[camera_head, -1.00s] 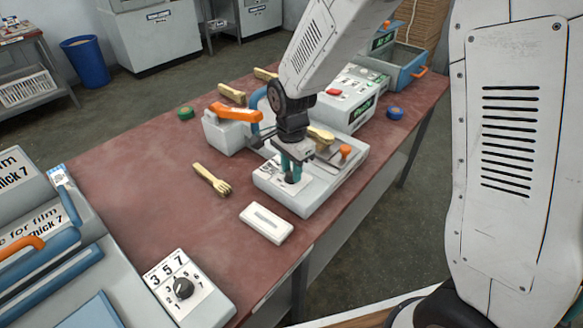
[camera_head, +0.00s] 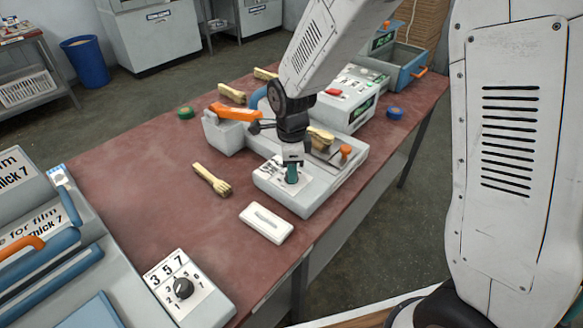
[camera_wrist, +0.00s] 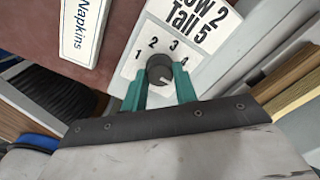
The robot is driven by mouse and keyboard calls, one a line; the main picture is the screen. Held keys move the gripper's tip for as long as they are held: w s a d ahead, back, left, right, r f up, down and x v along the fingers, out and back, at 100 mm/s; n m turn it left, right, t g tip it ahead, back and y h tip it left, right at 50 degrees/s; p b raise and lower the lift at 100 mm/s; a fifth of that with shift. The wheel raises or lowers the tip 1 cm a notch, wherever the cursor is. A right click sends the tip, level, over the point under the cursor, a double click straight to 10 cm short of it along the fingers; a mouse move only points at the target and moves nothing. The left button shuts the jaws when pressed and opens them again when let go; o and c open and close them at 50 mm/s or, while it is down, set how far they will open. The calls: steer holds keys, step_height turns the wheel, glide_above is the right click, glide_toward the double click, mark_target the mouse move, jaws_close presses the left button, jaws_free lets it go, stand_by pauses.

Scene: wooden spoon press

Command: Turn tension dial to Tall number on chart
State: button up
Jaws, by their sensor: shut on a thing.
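The tension dial is a dark round knob (camera_wrist: 160,67) on a white plate with the numbers 1, 2, 3 and 4 showing around it. My gripper (camera_wrist: 158,80) is shut on the knob, with a teal finger on each side. The chart (camera_wrist: 196,18) beside the dial reads "Tall 5", with a "2" on the partly cut-off line above. The knob's pointer is too small to read surely, and no 5 shows on the dial. In the head view my gripper (camera_head: 292,172) is over the front of the grey press (camera_head: 305,203) and hides the knob.
An orange-knobbed lever (camera_head: 345,151) stands on the press.

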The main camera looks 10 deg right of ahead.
steer(key=shift+w, duration=0.1)
stand_by(0.3)
steer(key=o, duration=1)
steer(key=shift+c, duration=0.2)
steer(key=shift+r, duration=0.1)
step_height(320, 180, up, 8)
steer(key=shift+f, duration=0.15)
steer(key=shift+s+d+n, duration=0.1)
steer(key=shift+s+n, duration=0.25)
steer(key=shift+n, duration=0.75)
steer(key=s+d+r+n, duration=0.4)
steer(key=s+n, duration=0.2)
steer(key=s, duration=0.2)
steer(key=s+d+r+n+t, duration=0.1)
steer(key=s+d+r+n, duration=0.3)
steer(key=s, duration=0.5)
steer(key=s+d+r+n, duration=0.5)
steer(key=s+n, duration=0.2)
steer(key=s, duration=0.1)
steer(key=shift+s+d+n, duration=0.15)
steer(key=shift+s+n, duration=0.1)
steer(key=shift+n, duration=0.05)
